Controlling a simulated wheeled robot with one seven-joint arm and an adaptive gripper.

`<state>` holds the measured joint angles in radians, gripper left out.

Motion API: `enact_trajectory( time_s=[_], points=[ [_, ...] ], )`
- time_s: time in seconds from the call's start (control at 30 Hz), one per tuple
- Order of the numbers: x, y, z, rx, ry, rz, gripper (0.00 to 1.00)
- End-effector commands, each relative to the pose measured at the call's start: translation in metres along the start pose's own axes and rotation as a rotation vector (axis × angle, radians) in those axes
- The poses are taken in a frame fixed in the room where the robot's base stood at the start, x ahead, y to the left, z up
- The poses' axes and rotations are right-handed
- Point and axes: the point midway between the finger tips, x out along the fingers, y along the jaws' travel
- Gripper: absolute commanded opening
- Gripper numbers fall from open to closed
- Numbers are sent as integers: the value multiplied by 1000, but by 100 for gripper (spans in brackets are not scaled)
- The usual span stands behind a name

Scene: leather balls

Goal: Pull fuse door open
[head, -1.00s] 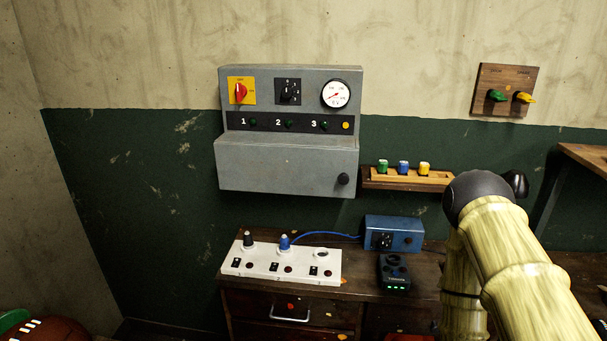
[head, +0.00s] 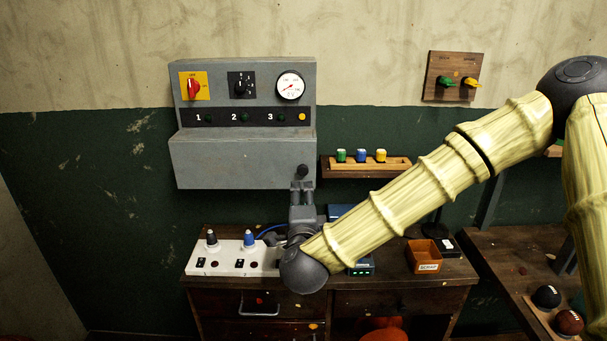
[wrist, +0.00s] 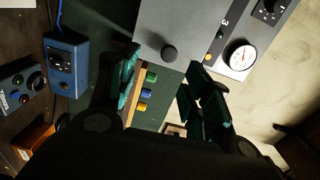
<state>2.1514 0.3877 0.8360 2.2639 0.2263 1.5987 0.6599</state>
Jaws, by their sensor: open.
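The fuse door (head: 226,162) is the grey lower panel of the wall box (head: 246,78), and it looks closed. Its black round knob (head: 303,171) is at the panel's lower right corner. My gripper (head: 302,187) is just below and in front of the knob in the head view. In the wrist view my gripper (wrist: 158,92) has its fingers apart and empty, with the knob (wrist: 169,53) beyond and between the fingertips. The door (wrist: 172,25) also shows there. I see no contact with the knob.
A wooden shelf (head: 366,172) with green, blue and yellow fuses is right of the door. Below is a desk (head: 395,278) with a white socket strip (head: 222,262), a blue box (head: 341,212) and a scrap tray (head: 424,263). A wooden switch plate (head: 451,76) is on the wall.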

Motion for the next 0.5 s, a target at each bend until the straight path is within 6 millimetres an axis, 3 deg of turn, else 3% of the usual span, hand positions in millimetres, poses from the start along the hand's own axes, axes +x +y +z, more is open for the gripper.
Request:
enact_trajectory(
  time_s=[0.1,0.27,0.5],
  points=[
    [3,-16,-2,34,19,-25,49],
    [15,-20,-3,36,21,-27,49],
    [52,-21,-4,34,21,-26,49]
  ],
)
